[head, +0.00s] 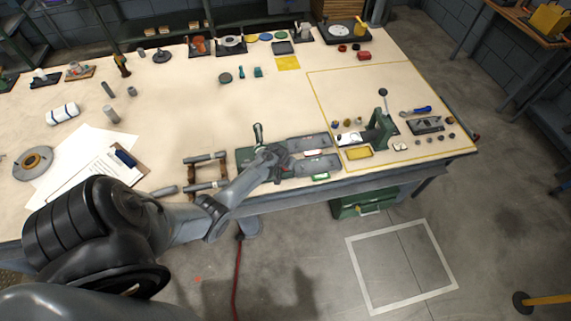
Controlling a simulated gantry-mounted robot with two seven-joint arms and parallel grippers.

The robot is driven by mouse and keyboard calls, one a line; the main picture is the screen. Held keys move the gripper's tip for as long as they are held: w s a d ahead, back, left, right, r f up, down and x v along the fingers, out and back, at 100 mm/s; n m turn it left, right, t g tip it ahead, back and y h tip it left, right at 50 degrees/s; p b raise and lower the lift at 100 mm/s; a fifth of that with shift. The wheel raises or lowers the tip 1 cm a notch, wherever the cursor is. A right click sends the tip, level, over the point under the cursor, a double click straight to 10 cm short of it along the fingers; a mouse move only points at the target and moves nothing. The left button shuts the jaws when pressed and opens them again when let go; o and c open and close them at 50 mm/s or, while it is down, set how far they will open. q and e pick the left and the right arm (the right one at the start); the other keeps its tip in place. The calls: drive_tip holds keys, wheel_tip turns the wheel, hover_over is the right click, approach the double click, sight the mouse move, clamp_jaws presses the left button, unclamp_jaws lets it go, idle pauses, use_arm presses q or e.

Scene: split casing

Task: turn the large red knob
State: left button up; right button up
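I cannot make out a large red knob for certain. Small red parts lie at the far right of the bench: a red block (363,56) and a red ring (342,48) beside the round-plate fixture. My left arm reaches in from the lower left. My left gripper (288,160) is low over the grey casing halves (316,164) near the bench's front edge. Its fingers are too small and overlapped to tell whether they are open or shut, or touching the casing. It may hide something beneath it. My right gripper is out of view.
A green lever press (380,128) stands inside the yellow-outlined area to the right. A roller stand (205,172) and a clipboard (113,166) lie left of the gripper. The bench middle (190,110) is clear. A green drawer unit (363,203) is below.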

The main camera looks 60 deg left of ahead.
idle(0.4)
use_arm(q)
drive_tip(key=o, duration=1)
drive_tip(key=shift+o, duration=0.2)
